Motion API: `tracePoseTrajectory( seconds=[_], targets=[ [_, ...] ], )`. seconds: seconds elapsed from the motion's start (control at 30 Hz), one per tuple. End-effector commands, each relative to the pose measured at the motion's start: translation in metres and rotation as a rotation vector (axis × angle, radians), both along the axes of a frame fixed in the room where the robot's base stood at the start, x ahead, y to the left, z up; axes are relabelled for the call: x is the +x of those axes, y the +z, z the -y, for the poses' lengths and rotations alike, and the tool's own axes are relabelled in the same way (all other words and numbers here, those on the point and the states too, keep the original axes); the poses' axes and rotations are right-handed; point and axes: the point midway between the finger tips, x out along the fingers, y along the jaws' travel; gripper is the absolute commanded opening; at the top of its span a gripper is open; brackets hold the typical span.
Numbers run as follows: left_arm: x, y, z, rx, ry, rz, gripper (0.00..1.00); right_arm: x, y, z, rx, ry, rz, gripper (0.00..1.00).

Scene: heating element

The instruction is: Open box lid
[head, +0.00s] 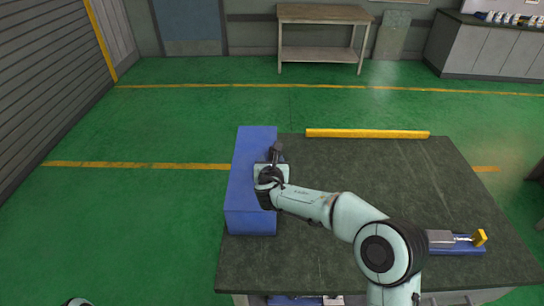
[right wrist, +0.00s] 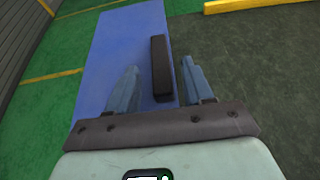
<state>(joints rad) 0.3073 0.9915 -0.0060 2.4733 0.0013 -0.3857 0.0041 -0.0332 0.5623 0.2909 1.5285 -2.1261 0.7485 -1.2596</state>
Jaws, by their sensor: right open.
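A long blue box (head: 252,205) with a closed blue lid stands at the left edge of the dark table. The lid also fills the left middle of the right wrist view (right wrist: 115,50). A dark handle bar (right wrist: 160,68) lies along the lid's right side. My right gripper (head: 276,152) is over the box near the handle. In the right wrist view its two fingers (right wrist: 158,85) are open, one on each side of the handle, with a gap visible on both sides. My left gripper is not in view.
The dark table top (head: 330,245) is mostly clear. A yellow bar (head: 367,133) lies along its far edge. A blue fixture with a metal block and yellow end (head: 458,243) lies at the right. Another workbench (head: 323,14) stands far back on the green floor.

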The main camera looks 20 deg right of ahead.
Motion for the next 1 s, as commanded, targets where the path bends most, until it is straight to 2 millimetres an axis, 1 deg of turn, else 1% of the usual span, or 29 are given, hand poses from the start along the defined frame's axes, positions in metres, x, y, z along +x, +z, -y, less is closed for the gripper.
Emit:
tracePoseTrajectory(
  seconds=[0.03, 0.1, 0.2, 0.33, 0.57, 0.6, 0.63, 0.67, 0.7, 0.73, 0.77, 1.0],
  targets=[
    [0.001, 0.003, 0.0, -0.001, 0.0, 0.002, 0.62, 0.008, -0.003, 0.003, 0.0, -0.002, -0.001, 0.51],
    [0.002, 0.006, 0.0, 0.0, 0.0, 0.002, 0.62, 0.016, -0.006, 0.005, 0.0, -0.001, 0.0, 0.51],
    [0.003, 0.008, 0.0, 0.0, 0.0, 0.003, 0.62, 0.024, -0.01, 0.007, 0.001, 0.0, -0.001, 0.51],
    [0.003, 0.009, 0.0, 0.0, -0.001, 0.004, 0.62, 0.028, -0.012, 0.008, 0.0, 0.0, -0.001, 0.51],
    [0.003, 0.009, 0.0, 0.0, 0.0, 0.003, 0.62, 0.028, -0.013, 0.008, 0.0, 0.0, -0.001, 0.51],
    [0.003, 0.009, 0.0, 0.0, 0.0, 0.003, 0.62, 0.028, -0.013, 0.008, 0.0, 0.0, -0.001, 0.45],
    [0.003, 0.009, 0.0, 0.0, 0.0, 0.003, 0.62, 0.028, -0.013, 0.008, 0.0, 0.0, -0.001, 0.35],
    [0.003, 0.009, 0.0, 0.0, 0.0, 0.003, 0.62, 0.028, -0.013, 0.008, 0.0, 0.0, -0.001, 0.25],
    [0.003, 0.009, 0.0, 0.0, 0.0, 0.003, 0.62, 0.028, -0.013, 0.008, 0.0, 0.0, 0.0, 0.12],
    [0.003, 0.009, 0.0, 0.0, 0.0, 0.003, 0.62, 0.028, -0.013, 0.008, 0.0, 0.0, 0.0, 0.02],
    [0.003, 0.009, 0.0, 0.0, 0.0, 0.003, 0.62, 0.028, -0.013, 0.008, 0.0, 0.0, 0.0, 0.0],
    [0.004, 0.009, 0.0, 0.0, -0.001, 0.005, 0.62, 0.028, -0.012, 0.01, -0.004, 0.0, -0.001, 0.0]
  ],
)
